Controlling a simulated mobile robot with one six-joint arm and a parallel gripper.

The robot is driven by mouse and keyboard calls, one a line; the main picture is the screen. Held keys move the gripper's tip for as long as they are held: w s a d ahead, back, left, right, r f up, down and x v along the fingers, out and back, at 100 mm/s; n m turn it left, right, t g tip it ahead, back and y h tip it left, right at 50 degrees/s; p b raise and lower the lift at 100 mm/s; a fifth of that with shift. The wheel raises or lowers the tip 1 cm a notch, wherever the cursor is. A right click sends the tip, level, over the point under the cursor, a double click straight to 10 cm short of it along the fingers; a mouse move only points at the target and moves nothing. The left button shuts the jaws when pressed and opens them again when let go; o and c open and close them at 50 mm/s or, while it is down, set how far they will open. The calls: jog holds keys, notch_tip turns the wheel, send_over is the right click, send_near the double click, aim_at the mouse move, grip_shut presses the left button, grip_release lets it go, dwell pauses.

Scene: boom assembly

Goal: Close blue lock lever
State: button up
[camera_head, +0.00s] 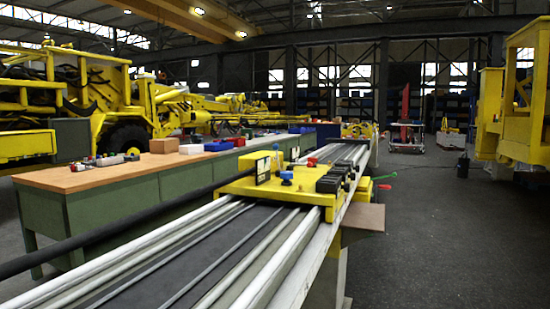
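A small blue part (286,176), likely the blue lock lever, stands up on the yellow carriage (300,199) near the middle of the view. It is too small to tell whether it is open or closed. The yellow carriage sits across the long boom with white rails (230,245). My gripper is not in view, and nothing is seen touching the blue part.
A row of black blocks (333,180) stands right of the blue part. Green (386,177) and red (384,187) handles stick out at the carriage's right. A black tube (110,229) reaches it from the left.

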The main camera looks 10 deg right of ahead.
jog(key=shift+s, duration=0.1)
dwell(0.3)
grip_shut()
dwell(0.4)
